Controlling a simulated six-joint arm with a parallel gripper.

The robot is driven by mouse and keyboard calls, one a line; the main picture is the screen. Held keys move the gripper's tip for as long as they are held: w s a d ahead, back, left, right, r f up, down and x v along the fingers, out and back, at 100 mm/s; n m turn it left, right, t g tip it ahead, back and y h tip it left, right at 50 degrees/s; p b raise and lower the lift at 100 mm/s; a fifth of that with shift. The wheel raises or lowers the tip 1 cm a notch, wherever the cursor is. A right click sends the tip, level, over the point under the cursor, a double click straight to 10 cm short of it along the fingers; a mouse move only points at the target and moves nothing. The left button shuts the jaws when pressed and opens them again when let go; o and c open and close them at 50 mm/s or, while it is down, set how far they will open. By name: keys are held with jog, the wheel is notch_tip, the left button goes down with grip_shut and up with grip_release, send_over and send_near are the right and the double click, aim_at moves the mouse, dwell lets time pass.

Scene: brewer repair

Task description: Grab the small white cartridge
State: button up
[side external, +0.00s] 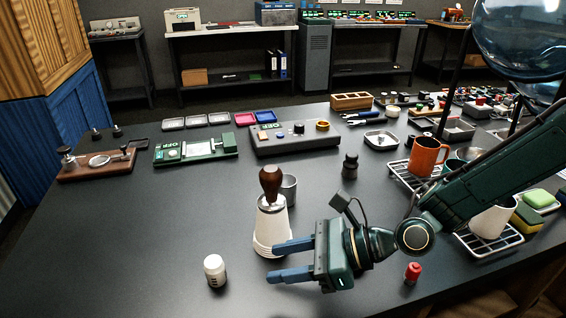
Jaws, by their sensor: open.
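A small white cartridge (215,271) with a dark band stands upright on the dark table near the front. My gripper (278,260) is to its right, with its two blue fingers apart and pointing left toward it. The fingers are empty and do not touch the cartridge. A gap of bare table shows between the fingertips and the cartridge. How high the fingers are above the table is hard to tell.
A white cone-shaped vessel with a brown knob (271,222) stands just behind my fingers, partly hidden by them. A metal cup (288,188) is behind it. A small red-capped item (412,273) stands right of my gripper. The table left of the cartridge is clear.

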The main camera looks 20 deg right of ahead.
aim_at(224, 271)
jog(key=shift+a, duration=0.1)
jog(key=shift+x, duration=4.2)
jog(key=shift+x, duration=2.6)
jog(key=shift+w, duration=0.1)
jog(key=c, duration=0.8)
